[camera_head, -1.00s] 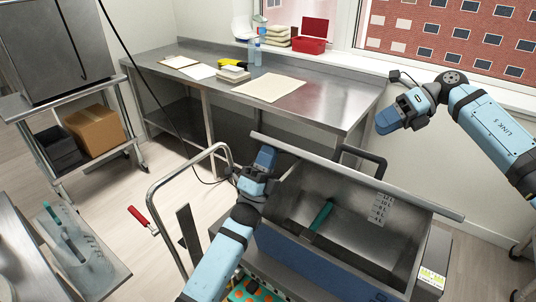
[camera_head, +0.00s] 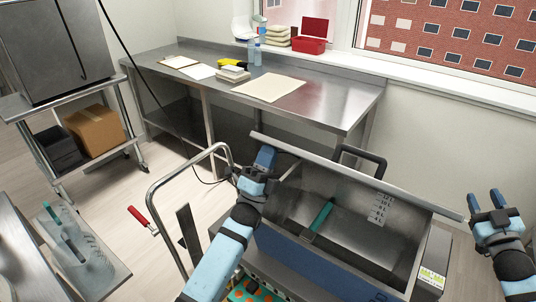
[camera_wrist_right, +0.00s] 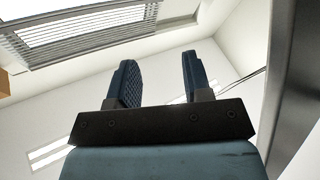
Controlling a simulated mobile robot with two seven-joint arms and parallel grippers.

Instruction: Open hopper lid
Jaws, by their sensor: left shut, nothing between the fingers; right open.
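The hopper (camera_head: 352,262) is an open metal box with a blue front and volume marks on its inner wall. Its inside is visible, with a teal-green piece (camera_head: 321,217) in it. A long grey metal edge (camera_head: 350,172) runs along the hopper's back; it looks like the lid, raised and seen nearly edge-on. My left gripper (camera_head: 265,157) is shut and empty at the left end of that edge; I cannot tell whether it touches. My right gripper (camera_head: 485,198) is open and empty, right of the edge's right end. Its parted fingers also show in the right wrist view (camera_wrist_right: 160,78).
A black handle (camera_head: 372,160) stands behind the hopper. A cart (camera_head: 82,265) stands lower left.

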